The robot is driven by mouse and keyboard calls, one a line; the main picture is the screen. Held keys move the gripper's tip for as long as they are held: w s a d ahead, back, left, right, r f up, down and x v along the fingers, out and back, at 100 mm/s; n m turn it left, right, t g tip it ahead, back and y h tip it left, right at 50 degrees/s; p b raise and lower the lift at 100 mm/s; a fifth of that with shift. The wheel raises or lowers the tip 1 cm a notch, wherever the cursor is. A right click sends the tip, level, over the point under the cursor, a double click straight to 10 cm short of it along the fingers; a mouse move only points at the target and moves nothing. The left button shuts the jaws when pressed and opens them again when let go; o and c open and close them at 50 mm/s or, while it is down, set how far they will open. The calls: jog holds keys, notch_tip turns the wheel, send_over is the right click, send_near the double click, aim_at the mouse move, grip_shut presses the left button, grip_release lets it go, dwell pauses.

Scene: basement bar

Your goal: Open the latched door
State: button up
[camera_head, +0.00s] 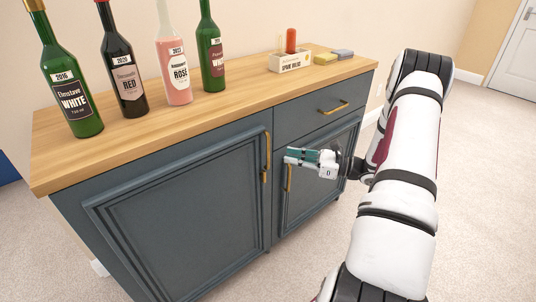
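A dark blue-grey cabinet with a wooden top (190,115) has a large left door (185,225) and a smaller right door (325,175). The left door has an upright brass handle (266,157) at its right edge. The right door has a brass handle (289,178) at its left edge. Both doors look closed. My gripper (289,156) reaches in from the right, in front of the right door, with its fingertips pointing left near the top of that door's handle. I cannot tell whether it touches the handle or how far its fingers are apart. A white door (515,55) is in the far wall.
Several bottles, including a rosé bottle (174,60), stand on the cabinet top. A small wooden box (290,62) holding a red object and two sponge-like blocks (326,58) sit farther back. A drawer (320,110) is above the right door. Carpet (470,180) is clear at right.

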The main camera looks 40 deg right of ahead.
aim_at(268, 153)
jog(key=b+x, duration=0.1)
jog(key=x, duration=0.7)
jog(key=shift+w+a, duration=0.15)
grip_shut()
